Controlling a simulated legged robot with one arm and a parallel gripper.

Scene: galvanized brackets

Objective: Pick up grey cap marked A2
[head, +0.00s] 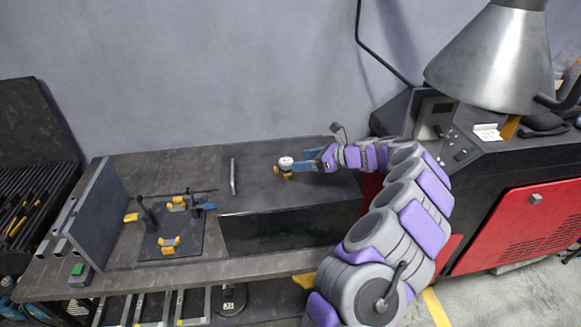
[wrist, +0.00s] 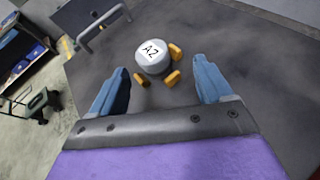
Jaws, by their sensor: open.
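The grey cap marked A2 (wrist: 153,58) has a round white top with black "A2" lettering and sits among small yellow-orange prongs (wrist: 174,78). In the head view the cap (head: 286,161) is on the raised dark surface near the middle of the bench. My gripper (wrist: 164,75) is open with its two blue fingers apart. In the wrist view the cap shows between and slightly beyond the fingertips, with neither finger touching it. In the head view my gripper (head: 296,163) reaches in from the right, its fingers close to the cap.
A metal handle (head: 233,177) stands left of the cap on the same surface. Further left is a dark fixture plate (head: 184,234) with yellow clamps, and an upright grey panel (head: 98,215). A red and black machine (head: 520,225) stands at right.

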